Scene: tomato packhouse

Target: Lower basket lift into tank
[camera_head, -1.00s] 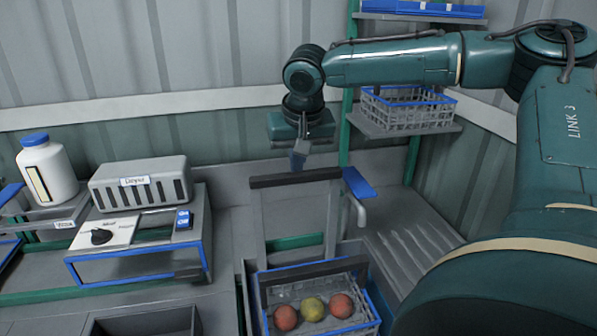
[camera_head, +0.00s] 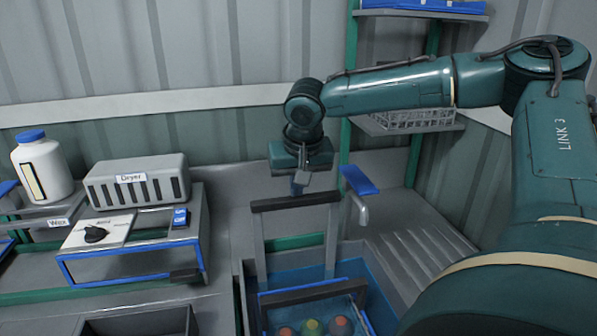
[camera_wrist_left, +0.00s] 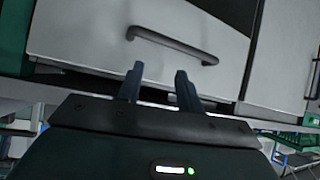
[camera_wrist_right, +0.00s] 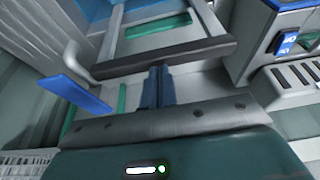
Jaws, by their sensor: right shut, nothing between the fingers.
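The basket lift has a grey frame with a dark top bar (camera_head: 296,200). Its basket (camera_head: 312,291), with blue edging, hangs low in the tank (camera_head: 381,283). Red and yellow tomatoes (camera_head: 311,327) in it look dimmed by the bluish water. My right gripper (camera_head: 299,188) is shut and empty, pointing down just above the bar's middle. In the right wrist view its fingertips (camera_wrist_right: 158,72) overlap the bar's edge; I cannot tell whether they touch. My left gripper (camera_wrist_left: 159,82) shows only in its wrist view, open and empty, before a grey drawer front with a dark handle.
A blue lever (camera_head: 358,180) on a grey pipe stands right of the bar. The dryer (camera_head: 135,183), on a blue-edged stand, and a white bottle (camera_head: 44,168) are at left. A shelf rack with a wire basket (camera_head: 411,119) is behind. A ribbed drainboard (camera_head: 432,252) lies right.

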